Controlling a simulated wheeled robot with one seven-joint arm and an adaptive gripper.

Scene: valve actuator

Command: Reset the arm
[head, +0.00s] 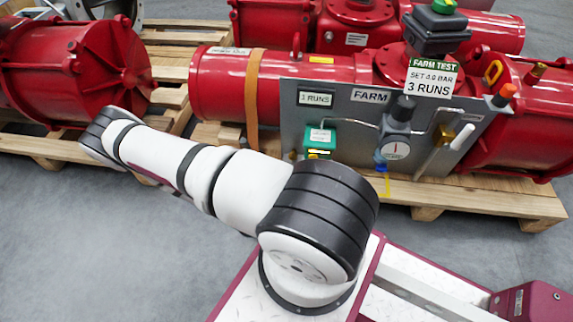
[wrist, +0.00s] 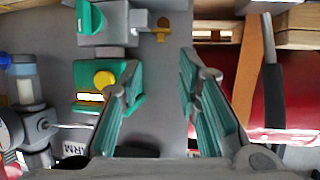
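My arm (head: 235,180) stretches from my base toward the left in the head view, and my gripper is not visible there. In the wrist view my gripper (wrist: 160,65) is open. Its two teal-padded fingers stand apart with only grey panel between them. The left finger overlaps the edge of a green block (wrist: 88,72) with a yellow round button (wrist: 104,79). Whether it touches the block cannot be told. The grey control panel (head: 296,125) shows in the head view in front of a red actuator (head: 220,85). It carries a teal box (head: 320,137).
A regulator with a gauge (head: 396,151) sticks out from the panel, beside a white-tipped lever (head: 462,137). A "FARM TEST" sign (head: 432,77) asks for 4.0 bar and 3 runs. Wooden pallets (head: 475,196) carry the red actuators. Grey floor (head: 70,245) lies clear at the left.

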